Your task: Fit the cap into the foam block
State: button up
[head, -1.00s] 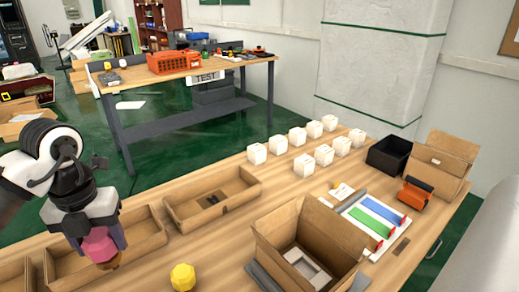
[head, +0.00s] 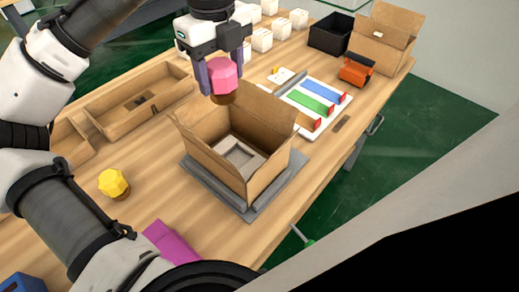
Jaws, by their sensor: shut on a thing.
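My gripper (head: 222,78) is shut on a pink faceted cap (head: 222,74) with a brown lower part. It holds the cap in the air at the back edge of an open cardboard box (head: 212,150). The pale grey foam block (head: 238,152) lies inside the box on its floor, with a squarish recess in its top. The cap is above and behind the foam block, apart from it. A yellow faceted cap (head: 113,183) stands on the table to the left of the box.
The box stands on a grey plate (head: 252,210). Cardboard trays (head: 140,100) lie at the left. A white board with coloured strips (head: 312,104), an orange item (head: 355,69), a black bin (head: 330,33) and white boxes (head: 262,40) are behind. A magenta item (head: 170,242) lies in front.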

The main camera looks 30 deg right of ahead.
jog(key=shift+s+d+f, duration=0.35)
jog(key=shift+d+f, duration=0.2)
jog(key=shift+f, duration=0.1)
notch_tip(320, 180, down, 19)
jog(key=shift+a+r, duration=0.1)
jog(key=shift+r, duration=0.1)
jog(key=shift+f, duration=0.35)
jog(key=o, duration=1)
jog(key=shift+w, duration=0.1)
notch_tip(320, 180, up, 13)
jog(key=shift+f, duration=0.1)
